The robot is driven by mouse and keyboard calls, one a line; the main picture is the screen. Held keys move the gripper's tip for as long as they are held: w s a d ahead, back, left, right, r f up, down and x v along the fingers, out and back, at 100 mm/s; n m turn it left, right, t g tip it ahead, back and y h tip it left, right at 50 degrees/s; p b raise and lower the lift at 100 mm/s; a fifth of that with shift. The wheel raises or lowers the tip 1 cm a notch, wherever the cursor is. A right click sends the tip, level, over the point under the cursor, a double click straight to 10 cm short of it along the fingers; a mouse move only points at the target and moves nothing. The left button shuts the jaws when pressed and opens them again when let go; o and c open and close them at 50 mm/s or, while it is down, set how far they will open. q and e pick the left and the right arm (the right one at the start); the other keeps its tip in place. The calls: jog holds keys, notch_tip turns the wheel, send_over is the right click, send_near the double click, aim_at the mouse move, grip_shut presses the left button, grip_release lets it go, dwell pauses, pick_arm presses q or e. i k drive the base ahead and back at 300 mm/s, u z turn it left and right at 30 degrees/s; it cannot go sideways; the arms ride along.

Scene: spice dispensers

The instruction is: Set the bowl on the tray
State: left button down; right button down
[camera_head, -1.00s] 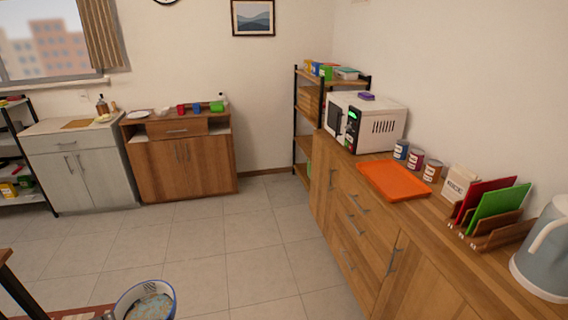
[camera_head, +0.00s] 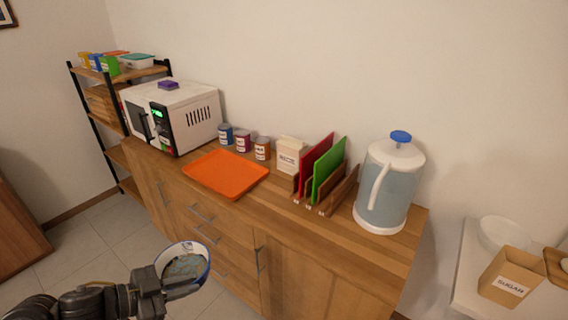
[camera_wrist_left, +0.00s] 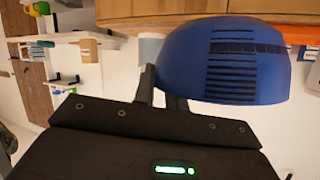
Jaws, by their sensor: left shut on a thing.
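The orange tray (camera_head: 226,174) lies flat and empty on the wooden counter, in front of several small jars. My left gripper (camera_head: 160,284) is at the bottom of the head view, in front of the counter's drawers and apart from the tray. It is shut on the bowl (camera_head: 200,246), which is white and blue with something brownish-grey inside. In the left wrist view the bowl (camera_wrist_left: 225,62) shows its blue outer side with dark stripes, held at the fingers. My right gripper is in neither view.
A white microwave (camera_head: 172,115) stands left of the tray. A rice box (camera_head: 290,155), a rack with red and green boards (camera_head: 328,172) and a large kettle (camera_head: 388,185) stand to its right. The counter front strip beside the tray is bare.

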aim_at(239, 179)
jog(key=z, duration=0.55)
jog(key=i, duration=0.9)
jog(key=z, duration=0.1)
